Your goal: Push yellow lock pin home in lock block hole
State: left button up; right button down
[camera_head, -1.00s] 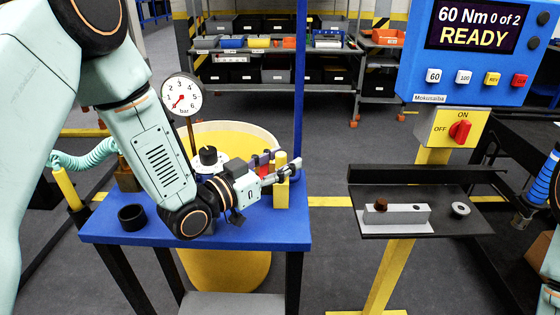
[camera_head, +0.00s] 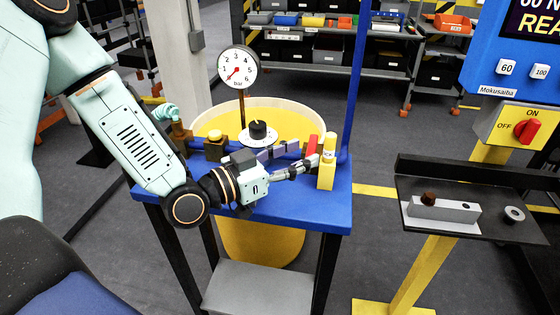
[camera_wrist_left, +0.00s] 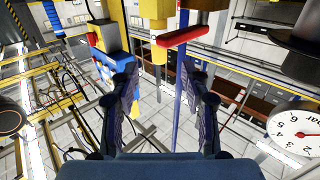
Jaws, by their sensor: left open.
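A yellow upright block (camera_head: 326,176) stands at the right front corner of the blue table. A yellow piece with a pale label (camera_head: 329,149) sits at its top; I cannot tell whether this is the lock pin, and no hole shows clearly. A red part (camera_head: 312,145) is just left of it. My left gripper (camera_head: 313,163) points right, its tips at the block's left side; contact is unclear. In the left wrist view its fingers (camera_wrist_left: 163,100) are apart with nothing between them. The red bar (camera_wrist_left: 186,36) and yellow parts (camera_wrist_left: 157,10) show beyond the fingertips. My right gripper is not in view.
The blue table (camera_head: 285,214) also carries a black knob on a white dial (camera_head: 258,133) and a pressure gauge (camera_head: 237,67). A blue post rises behind the block. A dark shelf (camera_head: 475,183) with a grey bar (camera_head: 441,213) and ring (camera_head: 514,214) stands to the right.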

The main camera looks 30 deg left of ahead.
pick_arm(q)
jog(key=shift+v, duration=1.85)
